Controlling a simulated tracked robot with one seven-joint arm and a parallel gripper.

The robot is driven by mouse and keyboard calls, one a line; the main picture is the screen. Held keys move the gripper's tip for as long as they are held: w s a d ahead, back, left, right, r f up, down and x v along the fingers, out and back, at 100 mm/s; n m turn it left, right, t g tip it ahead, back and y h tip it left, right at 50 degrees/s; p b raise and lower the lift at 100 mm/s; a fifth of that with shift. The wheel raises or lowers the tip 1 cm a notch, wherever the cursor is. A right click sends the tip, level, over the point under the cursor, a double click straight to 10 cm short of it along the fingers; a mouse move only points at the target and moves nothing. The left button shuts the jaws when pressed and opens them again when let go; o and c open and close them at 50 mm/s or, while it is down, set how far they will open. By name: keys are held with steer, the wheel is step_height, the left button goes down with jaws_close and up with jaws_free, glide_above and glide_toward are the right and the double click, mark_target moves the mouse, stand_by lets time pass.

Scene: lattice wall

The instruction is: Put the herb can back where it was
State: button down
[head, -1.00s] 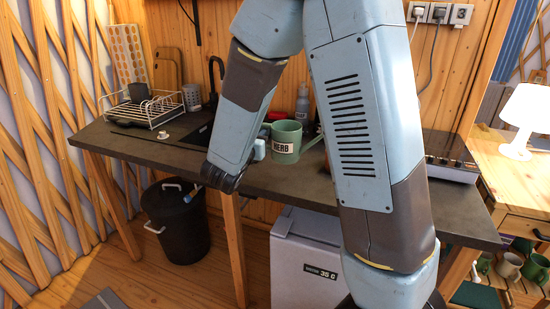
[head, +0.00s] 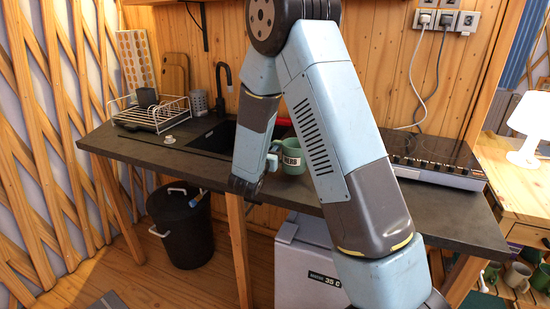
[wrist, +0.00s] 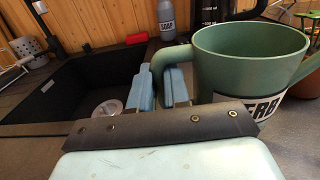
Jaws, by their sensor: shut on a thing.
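The herb can (head: 292,157) is a green can with a white HERB label, over the dark counter just right of the sink. It also shows large at the right of the wrist view (wrist: 240,72), upright, with its spout to the right. My gripper (head: 271,160) is at the can's left side. In the wrist view its two blue fingers (wrist: 160,88) are shut on the can's handle, whose lower part they hide. The can's bottom is hidden, so I cannot tell whether it touches the counter.
The sink (wrist: 75,95) lies left of my gripper. A grey soap bottle (wrist: 168,22) and a dark glass jug (wrist: 212,10) stand behind the can. A dish rack (head: 160,112) is at the counter's left, a hob (head: 435,158) at its right. A black bin (head: 182,225) stands below.

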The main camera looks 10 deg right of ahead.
step_height(320, 180, down, 3)
steer(key=shift+w+f, duration=0.1)
steer(key=shift+f, duration=0.05)
steer(key=c, duration=1)
jaws_free()
steer(key=shift+d, duration=0.1)
